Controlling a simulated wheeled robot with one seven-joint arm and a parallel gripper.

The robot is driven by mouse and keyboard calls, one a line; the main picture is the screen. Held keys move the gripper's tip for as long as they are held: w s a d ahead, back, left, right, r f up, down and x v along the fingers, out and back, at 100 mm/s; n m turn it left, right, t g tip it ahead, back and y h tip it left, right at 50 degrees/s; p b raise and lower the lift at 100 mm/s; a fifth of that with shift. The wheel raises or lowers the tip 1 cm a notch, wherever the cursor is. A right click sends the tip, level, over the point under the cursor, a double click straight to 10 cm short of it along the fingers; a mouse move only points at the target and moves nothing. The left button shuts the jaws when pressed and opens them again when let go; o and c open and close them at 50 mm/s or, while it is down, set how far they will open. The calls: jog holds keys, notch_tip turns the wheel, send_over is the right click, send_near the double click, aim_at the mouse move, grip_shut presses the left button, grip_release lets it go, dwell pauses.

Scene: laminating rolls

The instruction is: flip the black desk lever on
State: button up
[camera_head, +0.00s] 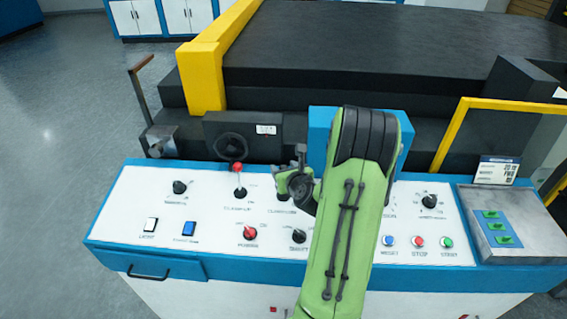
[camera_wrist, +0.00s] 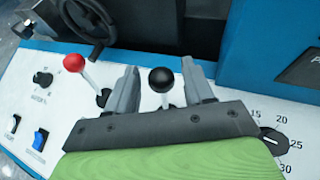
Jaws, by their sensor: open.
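The black desk lever, a black ball knob (camera_wrist: 162,80) on a short pale metal stem, stands on the white panel in the wrist view. My gripper (camera_wrist: 158,70) is open, with one finger on each side of this lever in the picture. I cannot tell whether either finger touches it. In the head view my gripper (camera_head: 296,182) is over the middle of the desk, and the black lever cannot be made out behind it. The red-knobbed lever (camera_wrist: 74,63) stands to the left of my gripper; it also shows in the head view (camera_head: 237,168).
A black handwheel (camera_wrist: 90,20) is behind the red lever, and a numbered dial (camera_wrist: 272,138) lies to the right. The white control desk (camera_head: 130,205) carries several knobs and buttons. A blue box (camera_head: 320,130) rises behind my arm.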

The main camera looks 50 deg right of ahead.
jog(key=shift+w+d+f, duration=0.2)
jog(key=shift+w+d, duration=0.1)
jog(key=shift+w, duration=0.15)
grip_shut()
